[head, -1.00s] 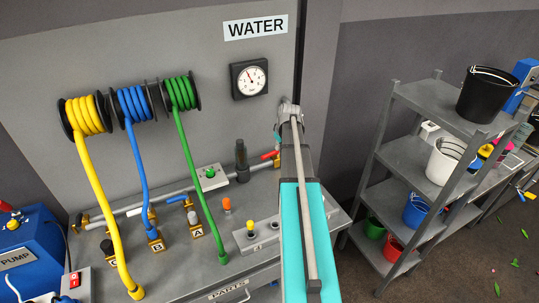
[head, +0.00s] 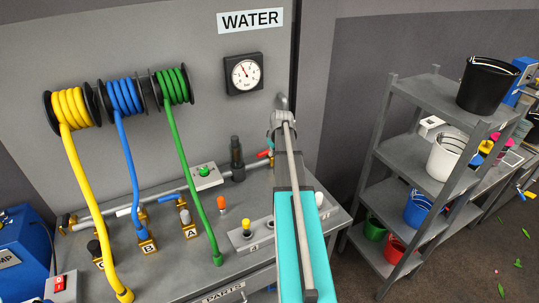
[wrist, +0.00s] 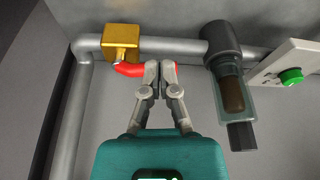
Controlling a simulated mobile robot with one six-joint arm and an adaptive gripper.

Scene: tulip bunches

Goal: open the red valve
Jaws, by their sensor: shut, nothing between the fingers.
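The red valve handle (wrist: 130,70) is a short curved lever on a brass valve body (wrist: 121,42), set in the grey pipe (wrist: 180,47) in the wrist view. It lies crosswise, pointing right along the pipe.
A dark-capped clear filter (wrist: 228,80) hangs close right of my fingers. Beyond it is a plate with a green button (wrist: 291,76). Hoses and other valves stand left on the bench; a shelf with buckets (head: 444,158) stands right. The pipe bends down at left.

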